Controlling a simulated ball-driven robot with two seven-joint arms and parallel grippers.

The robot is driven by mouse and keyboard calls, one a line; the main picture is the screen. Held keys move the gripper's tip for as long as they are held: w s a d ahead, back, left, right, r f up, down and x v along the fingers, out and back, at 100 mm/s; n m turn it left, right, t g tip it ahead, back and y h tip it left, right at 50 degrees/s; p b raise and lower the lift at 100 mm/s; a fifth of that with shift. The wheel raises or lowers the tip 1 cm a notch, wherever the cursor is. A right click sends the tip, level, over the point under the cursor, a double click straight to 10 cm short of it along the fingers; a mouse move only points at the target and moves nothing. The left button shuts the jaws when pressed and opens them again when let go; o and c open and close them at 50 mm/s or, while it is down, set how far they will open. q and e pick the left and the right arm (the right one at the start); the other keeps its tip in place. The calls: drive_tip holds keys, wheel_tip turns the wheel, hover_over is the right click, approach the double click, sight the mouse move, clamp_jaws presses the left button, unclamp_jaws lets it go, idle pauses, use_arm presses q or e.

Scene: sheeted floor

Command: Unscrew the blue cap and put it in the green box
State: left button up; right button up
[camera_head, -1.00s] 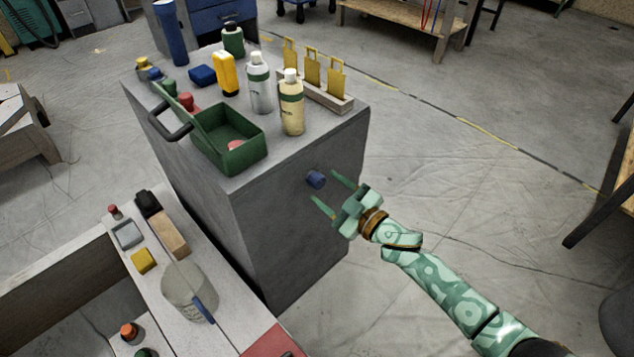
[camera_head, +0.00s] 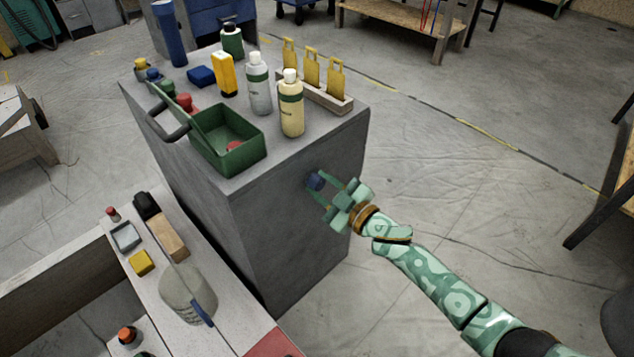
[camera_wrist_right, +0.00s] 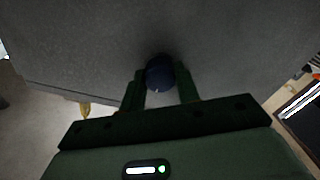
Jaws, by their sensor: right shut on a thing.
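The blue cap (camera_head: 315,181) sits on the side face of the grey cabinet (camera_head: 285,235). My right gripper (camera_head: 319,183) is at the cap, with its two fingers on either side of it, shut on it. In the right wrist view the cap (camera_wrist_right: 160,72) shows between the fingertips, against the cabinet face. My left gripper is not in view.
On the cabinet top are a cream bottle (camera_head: 291,108), a white bottle (camera_head: 259,85), a yellow bottle (camera_head: 226,74) and a rack of yellow tags (camera_head: 325,93).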

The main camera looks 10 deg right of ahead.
drive_tip(key=n, duration=0.2)
drive_tip(key=n+b, duration=0.1)
drive_tip(key=n, duration=0.1)
drive_tip(key=shift+f, duration=0.3)
drive_tip(key=n+b, duration=0.2)
drive_tip(key=n, duration=0.8)
drive_tip(key=shift+f+n+b, duration=0.15)
drive_tip(key=shift+n+b, duration=0.15)
drive_tip(key=shift+b, duration=0.1)
drive_tip(key=n, duration=0.3)
drive_tip(key=shift+r+n+b, duration=0.3)
drive_tip(key=shift+r+n, duration=0.05)
drive_tip(key=shift+n, duration=0.55)
drive_tip(key=o, duration=1.1)
drive_tip(key=shift+c, duration=0.9)
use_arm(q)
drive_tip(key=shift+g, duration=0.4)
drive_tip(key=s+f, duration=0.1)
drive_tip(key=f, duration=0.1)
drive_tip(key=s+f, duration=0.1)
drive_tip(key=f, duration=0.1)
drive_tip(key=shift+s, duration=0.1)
use_arm(e)
drive_tip(key=shift+r, duration=0.1)
